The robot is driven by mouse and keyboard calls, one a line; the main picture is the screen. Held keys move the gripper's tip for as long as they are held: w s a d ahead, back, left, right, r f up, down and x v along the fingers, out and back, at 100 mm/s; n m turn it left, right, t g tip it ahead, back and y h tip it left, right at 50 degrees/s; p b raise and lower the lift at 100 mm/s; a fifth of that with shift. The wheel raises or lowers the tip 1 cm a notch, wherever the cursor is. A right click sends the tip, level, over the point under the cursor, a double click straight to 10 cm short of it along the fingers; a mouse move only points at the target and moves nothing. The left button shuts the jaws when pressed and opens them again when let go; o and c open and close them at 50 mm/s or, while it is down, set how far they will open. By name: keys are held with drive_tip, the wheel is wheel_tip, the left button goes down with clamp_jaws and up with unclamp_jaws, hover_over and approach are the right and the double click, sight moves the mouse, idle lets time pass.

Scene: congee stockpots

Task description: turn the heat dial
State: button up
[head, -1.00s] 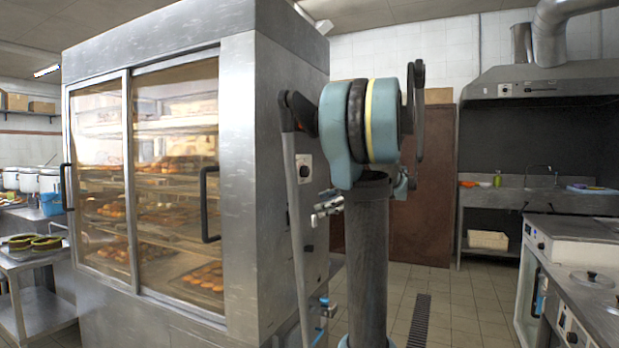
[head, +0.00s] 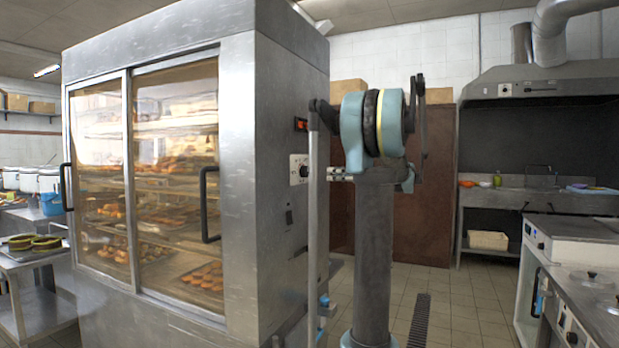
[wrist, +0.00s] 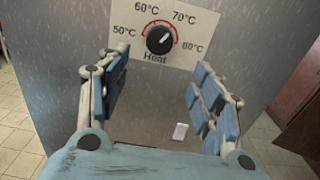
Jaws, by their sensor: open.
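The heat dial (wrist: 160,39) is a round black knob on a white plate labelled "Heat", with a red arc and marks from 50°C to 80°C. Its pale pointer line slants to the upper right, roughly toward 70°C. In the head view the dial (head: 303,171) is on the side panel of the steel display cabinet, partly behind my arm. My gripper (wrist: 161,60) is open and empty, its blue-padded fingers spread to the left and right below the dial and apart from it. In the head view my gripper (head: 341,174) is level with the dial, just right of it.
The cabinet (head: 238,180) has glass doors with black handles and holds trays of pastries. A small red display (head: 301,125) is above the dial, and a switch (wrist: 180,131) is below it. A counter (head: 585,230) stands at the right, with open tiled floor between.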

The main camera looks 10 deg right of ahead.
sight(307, 173)
drive_tip(key=x, duration=1.1)
drive_tip(key=shift+w+a, duration=0.1)
drive_tip(key=shift+a, duration=0.1)
drive_tip(key=c, duration=1.1)
